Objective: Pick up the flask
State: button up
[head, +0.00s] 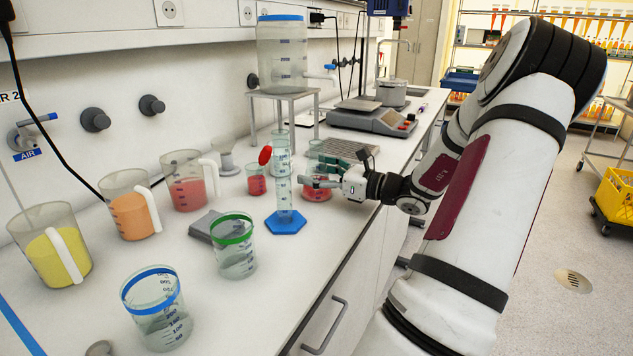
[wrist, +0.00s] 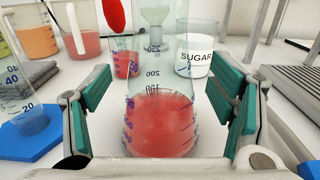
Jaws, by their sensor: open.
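The flask is a clear conical glass vessel with blue markings and red liquid in its lower part. In the wrist view the flask (wrist: 160,125) stands upright between the two green-padded fingers of my gripper (wrist: 162,88), with gaps visible on both sides. In the head view the flask (head: 317,193) stands on the bench just behind the measuring cylinder, and my gripper (head: 320,172) is level with its upper body. The fingers are open and hide part of the flask there.
The measuring cylinder (head: 284,190) on its blue base stands close to the flask's left. A white SUGAR jar (wrist: 195,48) and a small red beaker (head: 256,180) are behind. Green-rimmed (head: 234,250) and blue-rimmed (head: 158,310) beakers stand nearer. A scale (head: 372,118) is farther back.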

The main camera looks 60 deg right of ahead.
jog(key=c, duration=1.6)
jog(key=shift+o, duration=0.2)
jog(key=shift+r, duration=0.3)
grip_shut()
jog(key=shift+r+p, duration=0.5)
jog(key=shift+r, duration=0.7)
jog(key=s+d+r+p, duration=0.1)
jog(key=s+r+p, duration=0.15)
jog(key=s, duration=1.25)
jog(key=shift+s+r+p, duration=0.25)
jog(key=shift+r+p, duration=0.9)
jog(key=shift+p, duration=0.15)
jog(key=shift+s+r+p, duration=0.25)
jog(key=shift+r+p, duration=0.85)
jog(key=shift+p, duration=0.15)
